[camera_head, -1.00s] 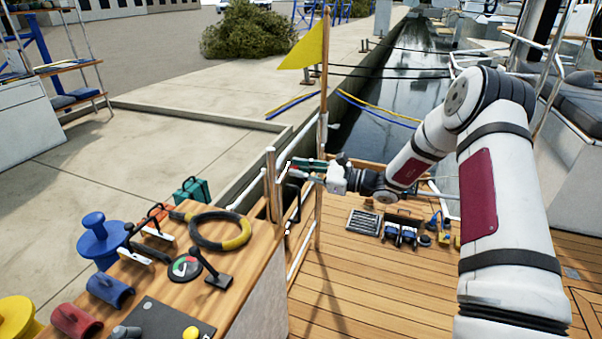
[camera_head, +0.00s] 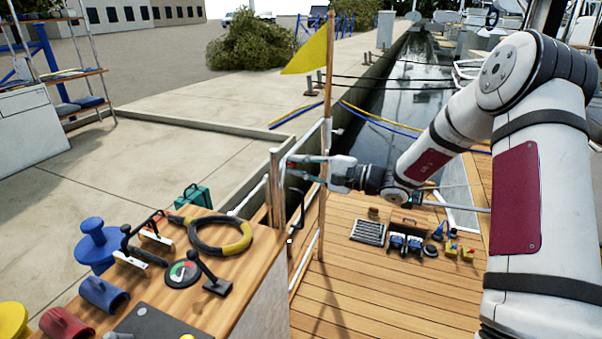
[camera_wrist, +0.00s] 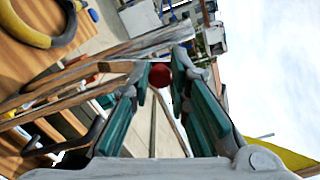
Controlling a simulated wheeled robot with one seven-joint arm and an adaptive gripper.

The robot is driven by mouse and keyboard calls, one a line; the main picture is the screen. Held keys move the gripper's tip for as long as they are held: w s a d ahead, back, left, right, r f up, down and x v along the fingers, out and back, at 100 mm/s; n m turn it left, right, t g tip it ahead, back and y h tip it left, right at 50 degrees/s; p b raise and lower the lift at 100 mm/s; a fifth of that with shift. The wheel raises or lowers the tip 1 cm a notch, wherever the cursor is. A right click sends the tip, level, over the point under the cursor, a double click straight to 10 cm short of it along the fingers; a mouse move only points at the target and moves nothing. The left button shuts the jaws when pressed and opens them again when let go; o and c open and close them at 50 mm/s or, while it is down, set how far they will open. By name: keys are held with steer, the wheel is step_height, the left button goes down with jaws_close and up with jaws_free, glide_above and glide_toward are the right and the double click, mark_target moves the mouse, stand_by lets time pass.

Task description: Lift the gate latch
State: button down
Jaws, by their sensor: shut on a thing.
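The gate stands at the deck's edge, between a short wooden post (camera_head: 275,185) and a taller pole (camera_head: 322,205) with a yellow flag (camera_head: 308,52). My gripper (camera_head: 287,165) is at the top of the short post, reaching in from the right past the pole. In the wrist view my gripper (camera_wrist: 160,77) has its green-padded fingers closed in on a round red knob (camera_wrist: 160,75), which looks like the latch's knob. The rest of the latch is hidden or too small to make out in the head view.
A wooden bench top (camera_head: 235,262) at the left holds a black-and-yellow ring (camera_head: 220,236), a gauge (camera_head: 183,273) and levers. A grate (camera_head: 368,232) and small blue-and-black gear (camera_head: 405,243) lie on the planked deck right of the gate.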

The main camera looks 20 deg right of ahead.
steer(key=shift+s+a+n+b, duration=0.3)
steer(key=shift+s+n+b, duration=0.15)
steer(key=shift+n+b, duration=0.7)
steer(key=shift+s+a+n+b, duration=0.3)
steer(key=shift+s+n+b, duration=0.15)
steer(key=shift+n+b, duration=0.65)
steer(key=c, duration=1.5)
jaws_free()
steer(key=shift+r, duration=0.1)
steer(key=v, duration=1.2)
